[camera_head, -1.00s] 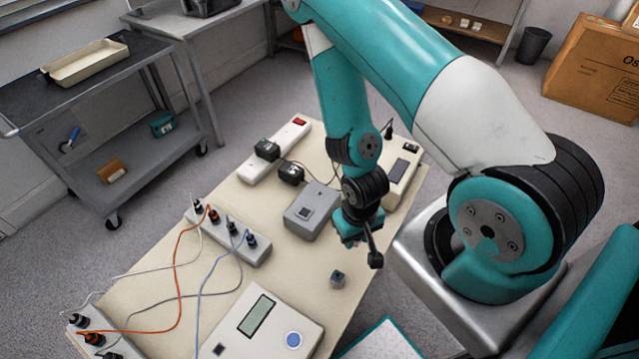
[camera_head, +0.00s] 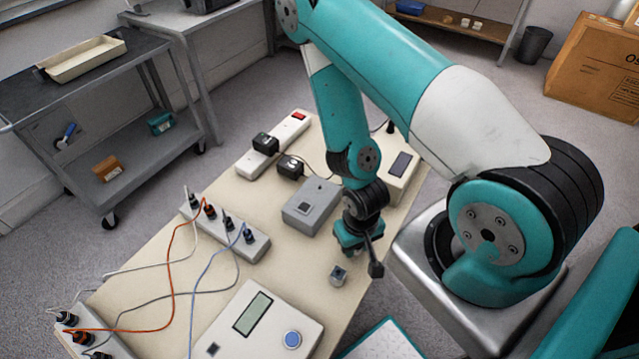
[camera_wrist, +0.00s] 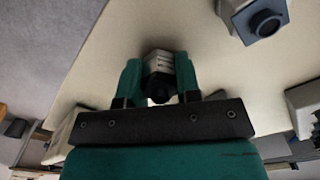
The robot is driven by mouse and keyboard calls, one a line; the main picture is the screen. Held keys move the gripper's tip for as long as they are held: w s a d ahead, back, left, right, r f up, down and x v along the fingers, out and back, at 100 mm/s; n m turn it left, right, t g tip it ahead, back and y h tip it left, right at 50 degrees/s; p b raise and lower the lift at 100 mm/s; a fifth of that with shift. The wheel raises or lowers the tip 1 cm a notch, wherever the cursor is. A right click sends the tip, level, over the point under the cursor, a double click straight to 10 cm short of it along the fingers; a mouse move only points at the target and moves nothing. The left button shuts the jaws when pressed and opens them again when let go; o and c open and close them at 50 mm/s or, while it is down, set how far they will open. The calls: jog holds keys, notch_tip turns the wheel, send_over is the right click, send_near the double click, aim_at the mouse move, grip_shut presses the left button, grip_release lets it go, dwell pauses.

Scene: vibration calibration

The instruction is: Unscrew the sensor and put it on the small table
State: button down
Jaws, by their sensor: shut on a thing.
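In the head view, my gripper (camera_head: 352,243) hangs low over the right edge of the cream table (camera_head: 150,270), and the held piece is hidden there. A small grey block (camera_head: 338,275) with a dark round top stands on the cream table just below my gripper. It probably also shows in the wrist view (camera_wrist: 262,20) at upper right, apart from the fingers.
The table holds a grey box (camera_head: 311,207), a meter (camera_head: 258,325) with a screen, a power strip (camera_head: 275,145) with adapters, and a connector strip (camera_head: 225,235) with loose cables. A dark cart (camera_head: 90,75) stands at the left. Bare tabletop lies around the small block.

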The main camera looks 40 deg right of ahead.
jog(key=shift+f+b, duration=0.35)
jog(key=shift+f, duration=0.05)
jog(key=c, duration=0.7)
grip_release()
jog(key=shift+c, duration=0.2)
jog(key=shift+r, duration=0.1)
jog(key=shift+r+p, duration=2.2)
jog(key=shift+r, duration=0.25)
notch_tip(320, 180, up, 17)
jog(key=p, duration=1.6)
jog(key=shift+r, duration=0.2)
